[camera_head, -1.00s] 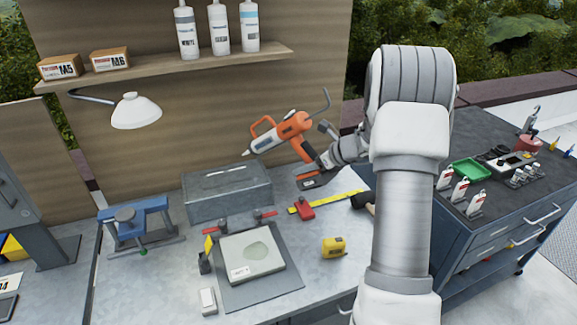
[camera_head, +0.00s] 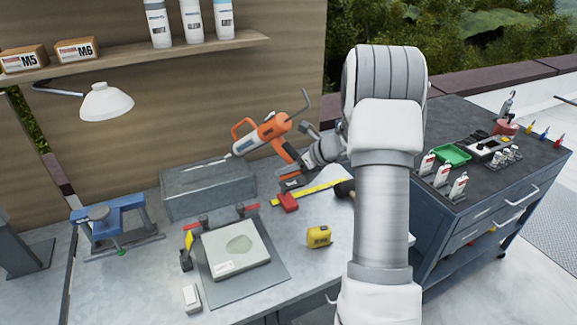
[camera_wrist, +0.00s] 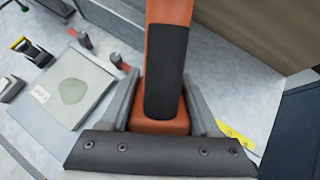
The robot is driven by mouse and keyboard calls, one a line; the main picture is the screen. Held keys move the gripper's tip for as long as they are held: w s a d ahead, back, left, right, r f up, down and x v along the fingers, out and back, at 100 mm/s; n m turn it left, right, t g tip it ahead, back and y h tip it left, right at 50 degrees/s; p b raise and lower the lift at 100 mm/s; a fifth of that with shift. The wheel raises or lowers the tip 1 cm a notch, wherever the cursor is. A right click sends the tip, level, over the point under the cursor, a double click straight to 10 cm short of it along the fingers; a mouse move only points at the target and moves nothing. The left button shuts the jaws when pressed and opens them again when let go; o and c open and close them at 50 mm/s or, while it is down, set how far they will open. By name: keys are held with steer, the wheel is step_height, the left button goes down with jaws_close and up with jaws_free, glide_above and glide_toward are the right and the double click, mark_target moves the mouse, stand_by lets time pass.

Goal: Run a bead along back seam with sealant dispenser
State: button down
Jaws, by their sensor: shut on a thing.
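My gripper (camera_head: 296,170) is shut on the handle of the orange sealant dispenser (camera_head: 268,131), whose orange and black handle (camera_wrist: 165,75) fills the space between the fingers in the wrist view. The dispenser is held tilted, with its pale nozzle (camera_head: 240,147) pointing down and left over the back right of the grey metal box (camera_head: 210,195). A thin pale line (camera_head: 197,164) runs along the box's top. I cannot tell whether the nozzle tip touches the box. The nozzle is out of sight in the wrist view.
A clamped plate (camera_head: 236,247) with a greenish patch lies on a mat before the box. A lamp (camera_head: 106,101) and a bottle shelf (camera_head: 150,56) are above.

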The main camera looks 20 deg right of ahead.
steer(key=shift+a+r, duration=0.15)
steer(key=shift+a, duration=0.15)
stand_by(0.4)
steer(key=shift+f+b, duration=0.55)
steer(key=shift+b, duration=0.05)
stand_by(0.5)
steer(key=a+b, duration=0.2)
steer(key=a, duration=0.5)
stand_by(5.5)
